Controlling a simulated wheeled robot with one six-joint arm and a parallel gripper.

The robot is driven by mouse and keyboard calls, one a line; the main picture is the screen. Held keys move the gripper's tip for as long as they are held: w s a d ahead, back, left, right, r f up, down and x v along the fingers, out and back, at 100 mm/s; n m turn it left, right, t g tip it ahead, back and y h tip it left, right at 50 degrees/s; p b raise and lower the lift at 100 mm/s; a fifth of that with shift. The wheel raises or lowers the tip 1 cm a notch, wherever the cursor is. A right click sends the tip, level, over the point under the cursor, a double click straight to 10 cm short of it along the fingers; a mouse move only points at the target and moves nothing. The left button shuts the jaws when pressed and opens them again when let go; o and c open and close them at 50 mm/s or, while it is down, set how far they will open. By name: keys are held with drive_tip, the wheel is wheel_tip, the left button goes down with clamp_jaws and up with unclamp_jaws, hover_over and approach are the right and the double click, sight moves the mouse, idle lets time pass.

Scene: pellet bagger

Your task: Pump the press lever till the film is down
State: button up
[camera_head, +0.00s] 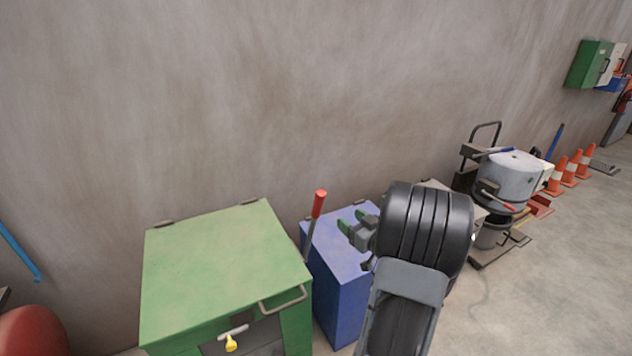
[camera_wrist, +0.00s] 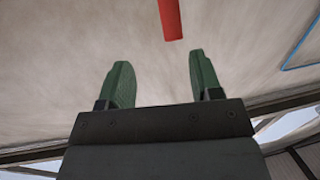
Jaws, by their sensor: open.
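The press lever (camera_head: 315,218) is a dark rod with a red grip, standing up and leaning slightly right between the green cabinet and the blue box. Its red grip (camera_wrist: 170,18) shows at the top of the wrist view, ahead of the fingertips and roughly between their lines. My gripper (camera_head: 352,220) is open and empty, to the right of the lever and apart from it, over the blue box. In the wrist view the two green fingers (camera_wrist: 158,82) are spread with nothing between them. No film can be made out in either view.
A green cabinet (camera_head: 215,265) with a handle and a yellow tag (camera_head: 231,343) stands left of the lever. The blue box (camera_head: 338,285) is under my gripper. A grey drum machine (camera_head: 510,178) and orange cones (camera_head: 571,170) stand farther right. The wall (camera_head: 300,90) is behind.

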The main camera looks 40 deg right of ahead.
drive_tip(key=w+a, duration=0.2)
drive_tip(key=p, duration=0.3)
hover_over(319, 213)
drive_tip(key=shift+w+n+y, duration=0.1)
drive_tip(key=shift+n+y, duration=0.2)
drive_tip(key=shift+n, duration=0.1)
clamp_jaws()
idle(0.4)
